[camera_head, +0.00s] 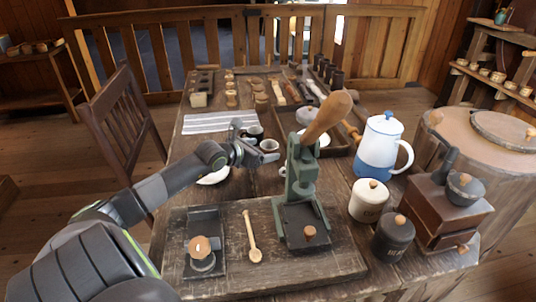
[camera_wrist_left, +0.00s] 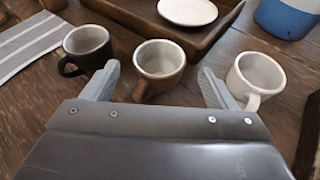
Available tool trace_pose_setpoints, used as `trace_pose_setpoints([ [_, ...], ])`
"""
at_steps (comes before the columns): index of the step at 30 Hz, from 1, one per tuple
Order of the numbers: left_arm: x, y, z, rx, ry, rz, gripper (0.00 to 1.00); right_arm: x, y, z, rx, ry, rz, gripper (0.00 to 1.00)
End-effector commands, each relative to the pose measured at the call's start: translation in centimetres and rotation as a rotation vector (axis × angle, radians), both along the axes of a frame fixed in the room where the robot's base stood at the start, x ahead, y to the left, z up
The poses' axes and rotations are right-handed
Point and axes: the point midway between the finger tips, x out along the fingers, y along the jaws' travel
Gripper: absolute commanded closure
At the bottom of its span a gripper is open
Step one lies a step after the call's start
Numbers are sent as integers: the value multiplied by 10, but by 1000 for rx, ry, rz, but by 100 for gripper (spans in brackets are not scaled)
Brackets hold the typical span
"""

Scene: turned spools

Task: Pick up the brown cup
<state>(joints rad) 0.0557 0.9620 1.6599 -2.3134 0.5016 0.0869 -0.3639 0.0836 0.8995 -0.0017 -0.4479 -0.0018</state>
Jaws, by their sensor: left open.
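The brown cup (camera_wrist_left: 160,62) stands upright in the middle of the left wrist view, with a pale inside and its handle towards my left gripper (camera_wrist_left: 159,70). The gripper is open and empty, with one finger to each side of the cup in that view; I cannot tell whether they touch it. A dark cup (camera_wrist_left: 88,47) stands to its left and a white cup (camera_wrist_left: 256,76) to its right. In the head view my left gripper (camera_head: 257,143) reaches over the table, beside the brown cup (camera_head: 269,146). My right gripper is not in view.
A green lever press (camera_head: 299,185) with a wooden handle stands close to the right of my gripper. A wooden tray (camera_wrist_left: 205,45) with a white saucer (camera_wrist_left: 188,10) lies behind the cups. A blue-and-white pot (camera_head: 379,150) stands further right. A striped cloth (camera_head: 215,122) lies to the left.

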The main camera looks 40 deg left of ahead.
Motion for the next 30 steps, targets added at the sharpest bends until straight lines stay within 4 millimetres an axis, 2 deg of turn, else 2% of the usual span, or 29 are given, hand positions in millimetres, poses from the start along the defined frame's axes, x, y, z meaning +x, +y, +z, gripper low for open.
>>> trace_pose_setpoints([
  [4, 20, 1, -8, -6, -2, 1, 20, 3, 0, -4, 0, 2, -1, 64],
  [8, 32, 1, -13, -3, -2, 1, 20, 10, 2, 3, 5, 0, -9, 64],
  [17, 36, 1, -14, 0, 0, 0, 20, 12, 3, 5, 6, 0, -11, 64],
  [20, 36, 1, -14, 0, 0, 0, 31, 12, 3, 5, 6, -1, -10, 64],
  [28, 36, 1, -14, 0, 0, 0, 66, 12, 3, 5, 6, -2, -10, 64],
  [30, 36, 1, -14, 0, 0, 0, 70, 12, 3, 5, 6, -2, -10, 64],
])
